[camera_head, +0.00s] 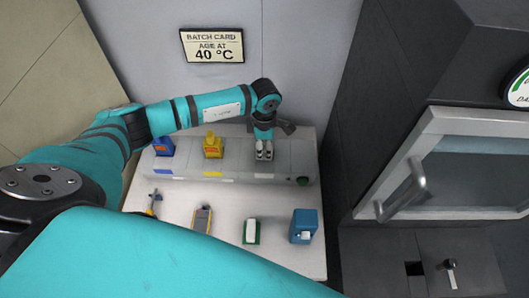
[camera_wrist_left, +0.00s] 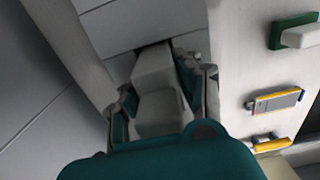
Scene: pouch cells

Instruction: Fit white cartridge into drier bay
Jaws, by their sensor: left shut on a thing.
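The white cartridge (camera_wrist_left: 155,72) is a pale block between the fingers of my left gripper (camera_wrist_left: 158,100) in the left wrist view. In the head view the left gripper (camera_head: 264,148) points down over the right part of a grey unit with bays (camera_head: 238,158), at its white label (camera_head: 264,176). The gripper is shut on the cartridge, of which only small pale parts show there. The cartridge's far end is at a dark gap in the grey unit; how deep it sits I cannot tell. My right gripper is not in view.
A blue cartridge (camera_head: 163,146) and a yellow cartridge (camera_head: 213,145) stand on the unit to the left. On the white table (camera_head: 275,262) lie a grey-yellow device (camera_head: 202,219), a green-white item (camera_head: 251,231) and a blue box (camera_head: 304,226). A dark cabinet with a handle (camera_head: 403,190) stands right.

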